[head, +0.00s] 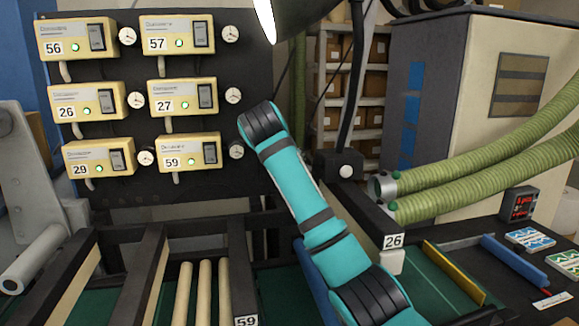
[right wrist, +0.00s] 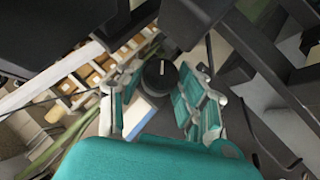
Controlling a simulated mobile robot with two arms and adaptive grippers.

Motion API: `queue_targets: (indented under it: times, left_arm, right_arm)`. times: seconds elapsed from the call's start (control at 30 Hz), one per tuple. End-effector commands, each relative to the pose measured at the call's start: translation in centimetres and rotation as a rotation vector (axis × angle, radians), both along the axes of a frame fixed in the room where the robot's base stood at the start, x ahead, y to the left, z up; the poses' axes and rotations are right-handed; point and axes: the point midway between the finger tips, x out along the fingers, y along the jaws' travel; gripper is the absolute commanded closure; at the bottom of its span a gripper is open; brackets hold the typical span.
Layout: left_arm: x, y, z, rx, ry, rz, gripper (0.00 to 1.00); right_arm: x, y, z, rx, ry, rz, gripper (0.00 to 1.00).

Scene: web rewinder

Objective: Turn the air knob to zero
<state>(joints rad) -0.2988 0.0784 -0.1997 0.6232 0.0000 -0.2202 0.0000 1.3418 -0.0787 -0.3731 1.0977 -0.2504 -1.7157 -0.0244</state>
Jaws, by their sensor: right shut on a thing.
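The air knob (right wrist: 158,76) shows in the right wrist view as a round black knob with a white pointer line on its face. My right gripper (right wrist: 163,84) has its teal-padded fingers on both sides of this knob and is shut on it. In the head view my right arm rises from the bottom, and its gripper is hidden behind the arm. The knob cannot be made out there. My left gripper is in neither view.
Several numbered yellow control boxes (head: 177,97) with white round dials hang on a dark panel at the left. A grey cabinet (head: 455,75), green hoses (head: 470,165) and a 26 label (head: 394,241) are at the right. Wooden rollers (head: 205,290) lie at front left.

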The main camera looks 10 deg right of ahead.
Motion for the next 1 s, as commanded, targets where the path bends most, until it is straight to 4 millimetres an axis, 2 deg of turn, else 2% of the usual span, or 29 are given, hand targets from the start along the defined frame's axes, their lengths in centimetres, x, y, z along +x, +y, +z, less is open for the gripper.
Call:
queue_targets:
  times: [0.5, 1.0]
  left_arm:
    - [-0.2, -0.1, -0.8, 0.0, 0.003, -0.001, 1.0]
    - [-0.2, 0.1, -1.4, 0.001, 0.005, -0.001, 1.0]
  right_arm:
    - [0.0, 0.1, -0.5, -0.371, 0.003, -0.002, 0.96]
    - [0.0, 0.2, -0.3, -0.512, 0.003, -0.003, 0.96]
